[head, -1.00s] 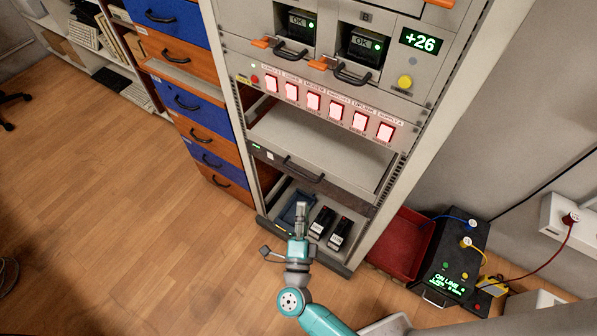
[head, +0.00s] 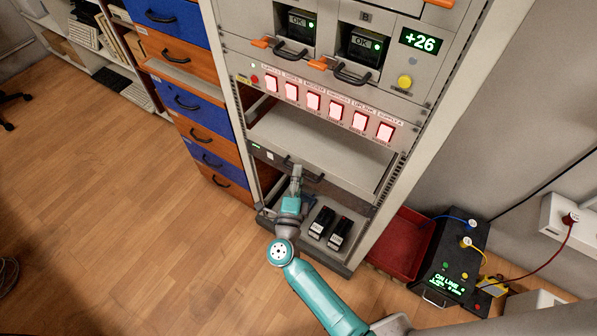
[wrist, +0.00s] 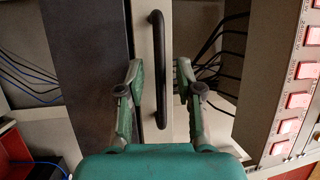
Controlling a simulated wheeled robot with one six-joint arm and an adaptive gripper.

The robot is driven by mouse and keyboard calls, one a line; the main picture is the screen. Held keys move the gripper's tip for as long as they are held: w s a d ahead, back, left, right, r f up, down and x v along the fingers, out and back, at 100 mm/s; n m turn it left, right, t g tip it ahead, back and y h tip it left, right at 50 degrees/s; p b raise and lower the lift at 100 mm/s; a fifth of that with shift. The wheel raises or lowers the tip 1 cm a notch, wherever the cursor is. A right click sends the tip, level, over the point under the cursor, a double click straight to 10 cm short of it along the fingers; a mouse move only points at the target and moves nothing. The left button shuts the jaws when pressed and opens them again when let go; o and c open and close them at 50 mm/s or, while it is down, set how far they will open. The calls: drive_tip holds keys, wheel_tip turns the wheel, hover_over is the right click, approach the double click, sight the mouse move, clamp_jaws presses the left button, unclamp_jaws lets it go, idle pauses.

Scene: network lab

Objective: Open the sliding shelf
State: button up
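The sliding shelf (head: 335,152) is a pale grey tray low in the rack, below the row of lit red switches. Its front carries a black bar handle (head: 304,170). My gripper (head: 297,172) is at that handle in the head view and covers part of it. In the wrist view the handle (wrist: 157,70) runs upright between the two fingers of my gripper (wrist: 160,80). The fingers are open, with a gap on each side of the handle; the left finger is nearer to it. The shelf front (wrist: 180,60) is pale beside a dark panel.
Two black devices (head: 330,228) stand on the bottom tray below the shelf. Red lit switches (head: 314,105) are above it. A blue and orange drawer cabinet (head: 195,140) stands left, a red bin (head: 403,245) and a black unit (head: 447,262) right. Floor (head: 120,230) in front is clear.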

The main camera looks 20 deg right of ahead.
drive_tip(key=shift+w+d+r, duration=0.1)
drive_tip(key=shift+w+d, duration=0.2)
drive_tip(key=shift+w, duration=0.15)
clamp_jaws()
drive_tip(key=shift+a, duration=0.15)
